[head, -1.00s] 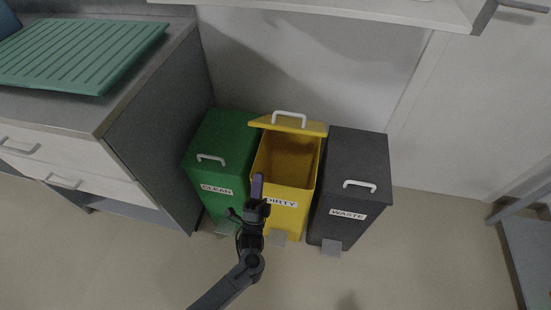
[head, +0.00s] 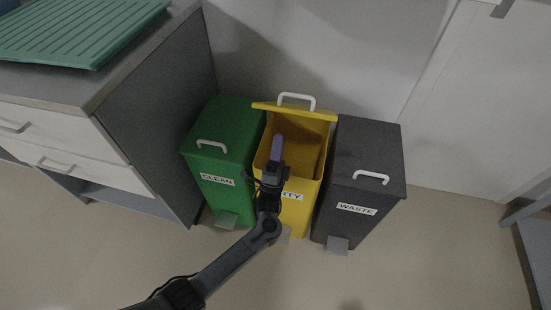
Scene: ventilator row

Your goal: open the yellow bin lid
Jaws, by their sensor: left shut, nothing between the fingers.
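The yellow bin (head: 308,211) stands in the middle of a row of three, with a label partly hidden by my gripper. Its yellow lid (head: 294,111) is raised at the back, with a white handle (head: 297,97) on it, and the bin's inside shows. My left gripper (head: 277,148) is shut and empty. In the picture its purple fingertips lie over the bin's opening, below the lid; I cannot tell whether they touch anything. My right gripper is not in view.
A green bin (head: 222,182) labelled CLEAN stands at the left and a dark grey bin (head: 360,190) labelled WASTE at the right, both closed. A counter with drawers (head: 60,145) carries a green ribbed tray (head: 75,35). The floor in front is open.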

